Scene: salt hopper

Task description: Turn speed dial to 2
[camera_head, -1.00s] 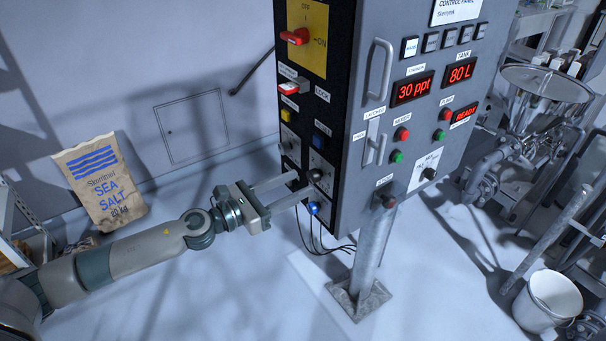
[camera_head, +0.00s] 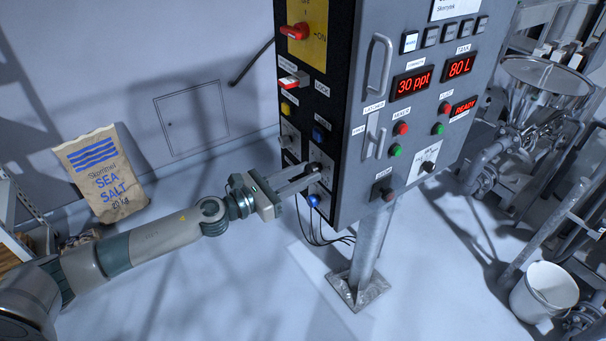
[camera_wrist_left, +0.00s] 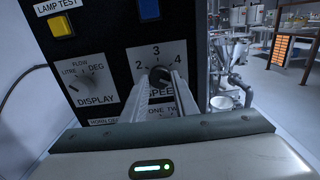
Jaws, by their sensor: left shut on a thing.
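The speed dial (camera_wrist_left: 160,76) is a dark round knob on a pale plate marked 2, 3 and 4 in the left wrist view. It sits low on the black side face of the control panel, and in the head view the dial (camera_head: 314,168) shows at the fingertips. My left gripper (camera_head: 308,172) reaches in from the left and is shut on the dial; its fingers (camera_wrist_left: 160,84) lie on both sides of the knob in the left wrist view. The fingers cover part of the plate, so I cannot tell which number the dial points to. My right gripper is not in view.
A blue button (camera_head: 313,200) lies just under my fingers. A salt bag (camera_head: 100,175) stands by the wall. A white bucket (camera_head: 545,292) is at the lower right.

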